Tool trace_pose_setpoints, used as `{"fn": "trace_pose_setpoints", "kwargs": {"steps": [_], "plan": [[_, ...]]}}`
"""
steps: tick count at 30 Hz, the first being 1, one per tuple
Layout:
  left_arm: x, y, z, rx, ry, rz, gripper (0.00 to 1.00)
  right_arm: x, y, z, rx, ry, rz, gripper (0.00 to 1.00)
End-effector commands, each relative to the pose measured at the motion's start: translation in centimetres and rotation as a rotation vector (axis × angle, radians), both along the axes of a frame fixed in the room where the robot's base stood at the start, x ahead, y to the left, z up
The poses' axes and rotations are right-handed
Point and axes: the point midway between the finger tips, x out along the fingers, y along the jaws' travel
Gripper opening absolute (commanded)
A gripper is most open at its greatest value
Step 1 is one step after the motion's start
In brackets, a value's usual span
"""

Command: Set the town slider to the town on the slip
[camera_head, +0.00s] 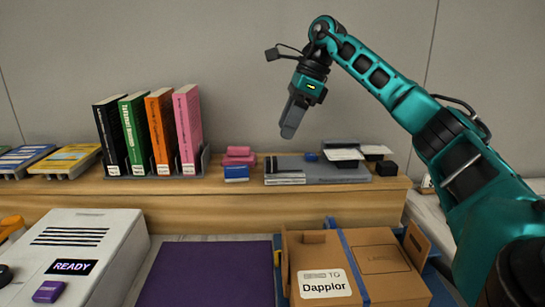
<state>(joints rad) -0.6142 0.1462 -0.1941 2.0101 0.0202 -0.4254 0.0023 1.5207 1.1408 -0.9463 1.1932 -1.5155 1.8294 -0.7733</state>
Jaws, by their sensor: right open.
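A white label (325,286) reading "Dapplor", with a smaller line above it, is on a brown cardboard parcel (380,282) at the lower right. A white machine (110,238) with dark slots stands at the lower left; its dark display (71,267) reads "READY". A purple block (48,291) sits below the display. I cannot make out a town slider. My right gripper (289,131) is open and empty. It points down in the air above the back shelf, apart from everything. My left gripper is out of view.
The wooden shelf (230,208) carries upright books (150,130) in a rack, pink and blue blocks (237,165), and a grey tray (320,172) with white slips. A bare purple mat (208,275) lies between machine and parcel. A blue strap (352,265) crosses the parcel.

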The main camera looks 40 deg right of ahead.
Motion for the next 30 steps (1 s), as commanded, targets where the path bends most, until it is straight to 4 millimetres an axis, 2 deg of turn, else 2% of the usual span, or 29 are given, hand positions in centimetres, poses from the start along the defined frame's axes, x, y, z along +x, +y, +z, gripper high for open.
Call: {"fn": "trace_pose_setpoints", "kwargs": {"steps": [1,3,12,25,30], "plan": [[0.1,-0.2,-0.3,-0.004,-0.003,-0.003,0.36,0.2,0.3,-1.5,-0.001,0.003,0.001,0.55],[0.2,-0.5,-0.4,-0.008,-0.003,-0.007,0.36,0.6,0.8,-2.9,-0.001,0.003,0.002,0.55],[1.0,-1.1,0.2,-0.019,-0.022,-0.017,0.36,1.7,2.1,-6.8,0.0,0.001,0.0,0.55],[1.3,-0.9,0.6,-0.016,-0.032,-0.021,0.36,2.0,2.4,-7.4,0.001,-0.001,0.0,0.54],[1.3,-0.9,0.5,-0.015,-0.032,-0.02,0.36,2.0,2.4,-7.4,0.0,0.0,0.0,0.38]]}}
